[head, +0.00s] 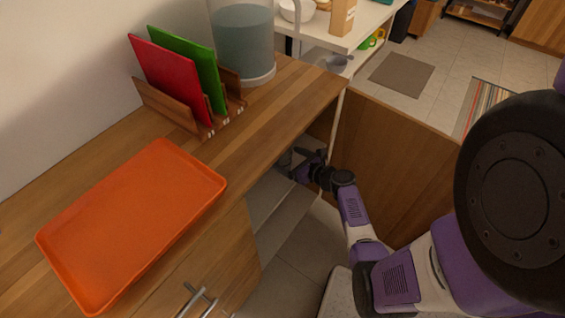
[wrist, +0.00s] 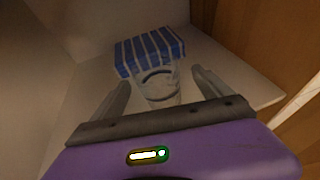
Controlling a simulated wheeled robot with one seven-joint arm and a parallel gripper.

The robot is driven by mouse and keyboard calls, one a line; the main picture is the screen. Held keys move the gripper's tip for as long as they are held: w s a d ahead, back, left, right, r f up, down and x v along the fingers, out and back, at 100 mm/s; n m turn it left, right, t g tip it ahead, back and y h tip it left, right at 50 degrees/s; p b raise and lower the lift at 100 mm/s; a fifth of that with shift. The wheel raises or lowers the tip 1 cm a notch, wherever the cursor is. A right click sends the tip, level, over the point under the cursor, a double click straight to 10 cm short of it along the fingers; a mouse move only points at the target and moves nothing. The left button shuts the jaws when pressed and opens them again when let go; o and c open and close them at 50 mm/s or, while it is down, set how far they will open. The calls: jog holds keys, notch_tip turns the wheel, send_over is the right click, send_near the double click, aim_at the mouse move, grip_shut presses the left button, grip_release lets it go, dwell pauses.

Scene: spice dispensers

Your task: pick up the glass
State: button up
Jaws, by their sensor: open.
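The glass (wrist: 161,90) is a clear, greyish cup standing on a shelf, seen in the wrist view. It is in the middle of the picture, between the two fingers of my gripper (wrist: 162,82). The fingers are spread, with a gap showing on each side of the glass, and they hold nothing. In the head view my gripper (head: 301,168) reaches into the open space under the wooden counter. The glass cannot be made out clearly there.
A blue and white striped box (wrist: 149,51) stands just behind the glass. A wooden panel (wrist: 275,45) rises on the right. Above, the counter (head: 262,112) carries an orange tray (head: 130,220), a rack with red and green boards (head: 170,80), and a large clear dispenser (head: 243,45).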

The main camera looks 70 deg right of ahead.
aim_at(282, 157)
jog(key=x, duration=0.3)
jog(key=shift+w+a+f+b, duration=0.1)
jog(key=shift+w+f+b, duration=0.15)
jog(key=shift+b, duration=0.1)
jog(key=c, duration=1.6)
jog(key=shift+r, duration=0.1)
jog(key=shift+c, duration=0.2)
